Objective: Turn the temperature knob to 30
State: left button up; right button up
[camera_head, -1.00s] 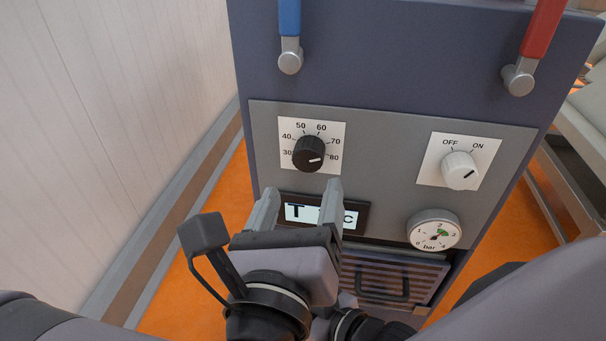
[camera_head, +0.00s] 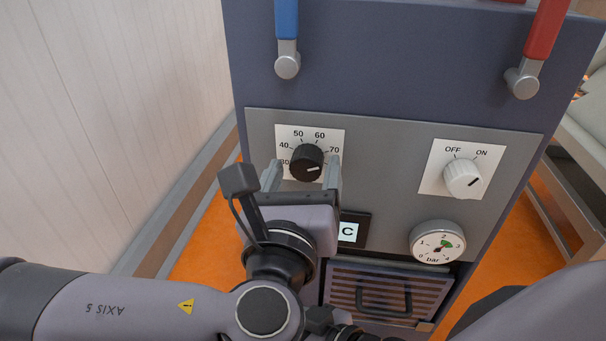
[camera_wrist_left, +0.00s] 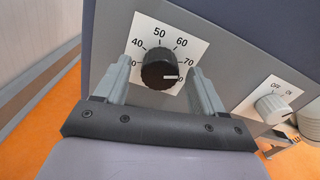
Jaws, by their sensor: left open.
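The black temperature knob (camera_head: 307,163) sits on a white dial plate (camera_head: 337,139) marked 30 to 80. Its white line points right, near the 80 end, which is partly covered by a finger in the head view. In the left wrist view the knob (camera_wrist_left: 159,72) shows between the two fingers, with its line toward 80. My left gripper (camera_head: 303,172) is open, with one finger on each side of the knob. I cannot tell whether the fingers touch it. My right gripper is not in view.
A display (camera_head: 350,231) is partly hidden by my gripper. Blue (camera_head: 287,40) and red (camera_head: 540,45) handles are above. A wall (camera_head: 110,120) stands left.

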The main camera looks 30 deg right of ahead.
pick_arm(q)
jog(key=c, duration=1.1)
jog(key=shift+o, duration=0.2)
jog(key=shift+f+n, duration=0.1)
jog(key=shift+n, duration=0.2)
jog(key=shift+n+b, duration=0.5)
jog(key=shift+n, duration=2.6)
